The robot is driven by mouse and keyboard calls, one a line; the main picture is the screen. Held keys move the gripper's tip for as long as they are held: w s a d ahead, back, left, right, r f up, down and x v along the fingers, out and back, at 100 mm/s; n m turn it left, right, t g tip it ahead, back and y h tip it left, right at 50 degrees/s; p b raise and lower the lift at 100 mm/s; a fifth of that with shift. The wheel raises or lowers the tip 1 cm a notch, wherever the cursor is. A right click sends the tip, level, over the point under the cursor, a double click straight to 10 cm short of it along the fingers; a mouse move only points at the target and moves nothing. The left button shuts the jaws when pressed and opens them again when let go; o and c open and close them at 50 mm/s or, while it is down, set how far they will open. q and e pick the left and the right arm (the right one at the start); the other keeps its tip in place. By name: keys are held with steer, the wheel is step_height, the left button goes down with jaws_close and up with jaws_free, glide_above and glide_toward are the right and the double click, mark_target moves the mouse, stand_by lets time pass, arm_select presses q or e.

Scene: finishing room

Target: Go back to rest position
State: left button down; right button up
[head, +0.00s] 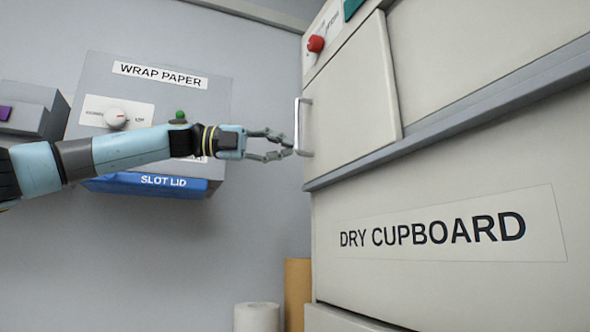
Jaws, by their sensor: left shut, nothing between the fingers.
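My left gripper (286,148) reaches in from the left on its blue and dark arm. It is shut with nothing held. Its fingertips are by the lower part of the silver handle (297,120) on a small pale door (352,95). I cannot tell whether they touch the handle. The door looks closed. My right gripper is not in view.
The dry cupboard (450,285) fills the right side, with a grey ledge (385,150) and a red knob (316,43) above. Behind my arm hangs the wrap paper box (215,95) with a blue slot lid (120,183). A white roll (257,318) stands below.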

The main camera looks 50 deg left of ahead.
arm_select(q)
steer(key=shift+b+v, duration=1.9)
steer(key=shift+v, duration=0.9)
